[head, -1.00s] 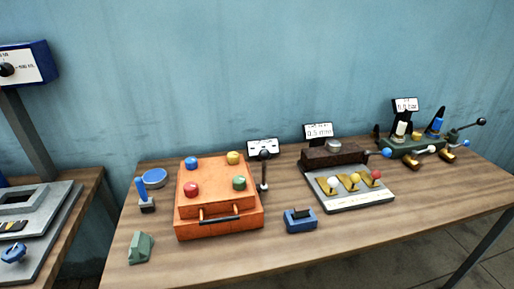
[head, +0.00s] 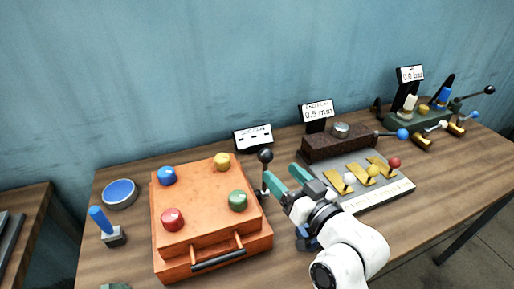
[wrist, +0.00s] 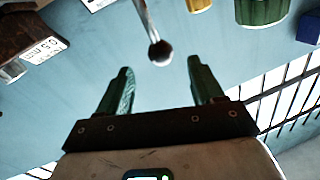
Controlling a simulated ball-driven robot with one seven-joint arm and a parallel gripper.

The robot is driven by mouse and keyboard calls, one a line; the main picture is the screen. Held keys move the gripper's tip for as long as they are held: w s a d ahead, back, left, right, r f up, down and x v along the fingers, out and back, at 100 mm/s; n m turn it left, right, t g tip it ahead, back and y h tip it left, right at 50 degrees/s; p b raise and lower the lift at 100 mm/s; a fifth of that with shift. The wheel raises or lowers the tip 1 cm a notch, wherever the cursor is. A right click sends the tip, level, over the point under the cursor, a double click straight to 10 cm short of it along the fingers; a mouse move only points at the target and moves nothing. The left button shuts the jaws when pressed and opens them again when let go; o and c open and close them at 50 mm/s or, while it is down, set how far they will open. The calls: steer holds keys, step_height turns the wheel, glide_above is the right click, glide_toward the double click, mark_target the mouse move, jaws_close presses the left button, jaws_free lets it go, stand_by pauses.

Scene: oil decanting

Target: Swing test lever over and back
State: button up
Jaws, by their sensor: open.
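A lever with a black ball knob (head: 265,156) on a thin upright rod stands at the right side of the orange box (head: 165,245). The knob also shows in the wrist view (wrist: 160,52), just beyond and between my fingertips. My gripper (head: 285,178) has green fingers spread apart with nothing between them. In the head view it is just right of the lever, apart from the knob. The lever's foot is partly hidden by my gripper and the box edge.
The box carries blue, yellow, red and green knobs. A brown block (head: 345,143) and a grey plate (head: 385,192) with coloured-ball levers stand to the right. A green valve device (head: 410,121) is at the far right. A blue-handled tool (head: 101,220) stands at left.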

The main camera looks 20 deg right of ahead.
mark_target(261, 153)
steer(key=w, duration=0.3)
steer(key=w+a+p, duration=0.1)
steer(key=w, duration=0.2)
steer(key=w+a, duration=0.1)
steer(key=w, duration=0.2)
steer(key=shift+w+p, duration=0.35)
steer(key=shift+w, duration=0.05)
jaws_close()
